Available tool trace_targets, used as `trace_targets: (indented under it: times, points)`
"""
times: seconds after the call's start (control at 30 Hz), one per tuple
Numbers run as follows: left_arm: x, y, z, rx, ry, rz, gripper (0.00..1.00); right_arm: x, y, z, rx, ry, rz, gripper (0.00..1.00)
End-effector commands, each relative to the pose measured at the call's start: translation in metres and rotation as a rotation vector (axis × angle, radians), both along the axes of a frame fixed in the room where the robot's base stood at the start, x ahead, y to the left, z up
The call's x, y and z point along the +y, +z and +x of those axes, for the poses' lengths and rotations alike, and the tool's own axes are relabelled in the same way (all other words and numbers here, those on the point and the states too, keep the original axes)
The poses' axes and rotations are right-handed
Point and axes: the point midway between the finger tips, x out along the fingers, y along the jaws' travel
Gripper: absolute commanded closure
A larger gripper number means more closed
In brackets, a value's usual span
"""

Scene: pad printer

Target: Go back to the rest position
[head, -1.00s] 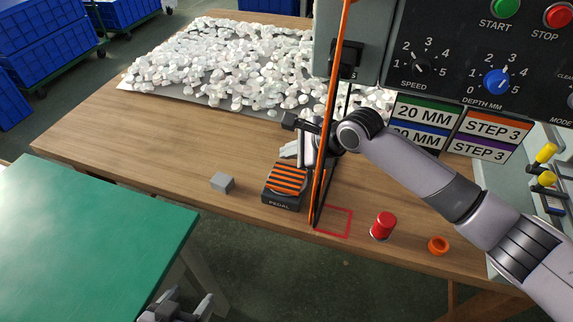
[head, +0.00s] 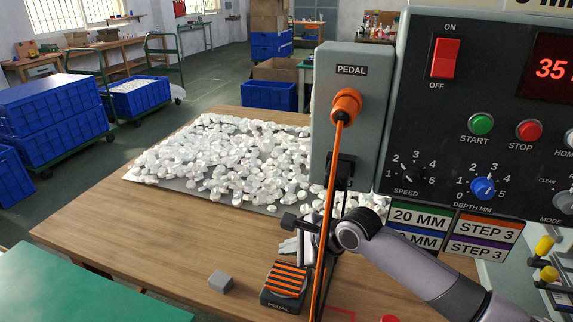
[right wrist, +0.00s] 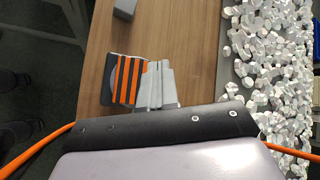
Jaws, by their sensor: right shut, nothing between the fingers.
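My right arm reaches in from the right in the head view. My right gripper (head: 288,247) is shut and empty, just behind the black pedal with orange stripes (head: 284,287), and partly hidden by the orange cable and the arm. In the right wrist view the shut fingers (right wrist: 157,82) appear beside the striped pedal (right wrist: 124,80); I cannot tell whether they touch it. My left gripper is not in view.
The orange cable (head: 328,215) hangs from the PEDAL socket past my right gripper. A grey block (head: 220,282) lies left of the pedal. White pieces (head: 225,155) cover a sheet behind. The control panel (head: 505,80) stands at right; a green table (head: 85,290) is at lower left.

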Motion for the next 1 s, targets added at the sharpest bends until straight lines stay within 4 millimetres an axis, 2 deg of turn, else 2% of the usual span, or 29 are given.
trace_targets:
  times: [0.17, 0.33, 0.47, 0.67, 0.87, 1.0]
  points:
    - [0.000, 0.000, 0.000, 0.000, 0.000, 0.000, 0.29, 0.007, -0.015, -0.028, -0.053, 0.114, -0.047, 1.00]
    - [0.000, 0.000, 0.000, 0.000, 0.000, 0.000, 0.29, 0.008, -0.036, -0.076, -0.192, 0.326, -0.154, 1.00]
    - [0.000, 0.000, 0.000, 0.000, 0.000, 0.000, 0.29, -0.004, -0.047, -0.109, -0.307, 0.470, -0.256, 1.00]
    - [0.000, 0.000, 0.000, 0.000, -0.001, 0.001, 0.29, -0.039, -0.062, -0.156, -0.453, 0.662, -0.446, 1.00]
    - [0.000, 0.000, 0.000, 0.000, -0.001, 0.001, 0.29, -0.094, -0.076, -0.205, -0.519, 0.853, -0.674, 1.00]
    - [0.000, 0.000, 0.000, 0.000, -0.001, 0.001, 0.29, -0.138, -0.082, -0.242, -0.510, 0.998, -0.832, 1.00]
